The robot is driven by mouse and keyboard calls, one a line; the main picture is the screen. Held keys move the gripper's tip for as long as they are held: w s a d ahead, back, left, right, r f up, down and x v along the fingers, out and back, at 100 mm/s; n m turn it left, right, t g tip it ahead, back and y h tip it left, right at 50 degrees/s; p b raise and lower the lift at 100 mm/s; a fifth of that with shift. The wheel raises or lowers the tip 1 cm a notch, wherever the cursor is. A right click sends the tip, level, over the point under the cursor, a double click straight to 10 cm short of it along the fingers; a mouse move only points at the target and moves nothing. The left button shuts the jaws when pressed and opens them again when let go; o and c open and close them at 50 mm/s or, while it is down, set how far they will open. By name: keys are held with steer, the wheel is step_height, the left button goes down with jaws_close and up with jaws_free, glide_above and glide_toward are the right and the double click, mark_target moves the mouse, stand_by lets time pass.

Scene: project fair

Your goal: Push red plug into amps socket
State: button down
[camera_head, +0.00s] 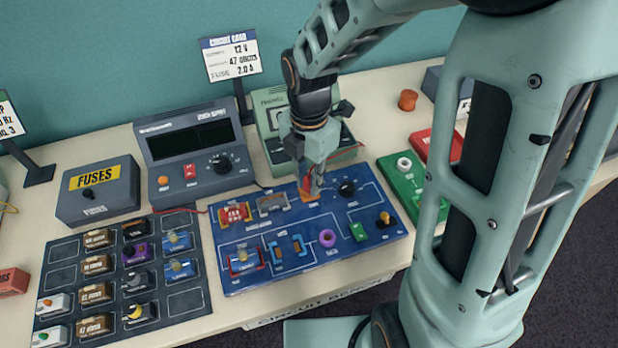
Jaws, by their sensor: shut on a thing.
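My gripper (313,190) points down over the upper middle of the blue circuit board (345,250). It is shut on the red plug, which is mostly hidden between the fingers. A thin red lead (335,156) shows just right of the fingers. An orange patch shows at the fingertips, close to the board. I cannot tell whether the plug touches the board. The pale green meter (270,98) stands behind my gripper, partly covered by my arm. No amps label can be read, so I cannot pick out the amps socket.
A grey bench unit (178,145) with a dark display and the fuses box (97,190) stand at left. A dark tray (62,250) of components lies front left. Green (400,180) and red (422,143) boards lie right. My arm hides part of the right side.

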steer(key=shift+f, duration=0.1)
steer(key=c, duration=1.7)
jaws_free()
steer(key=shift+o, duration=0.6)
steer(key=o, duration=0.4)
steer(key=shift+c, duration=0.2)
steer(key=shift+r+p, duration=3.7)
steer(key=shift+r, duration=0.35)
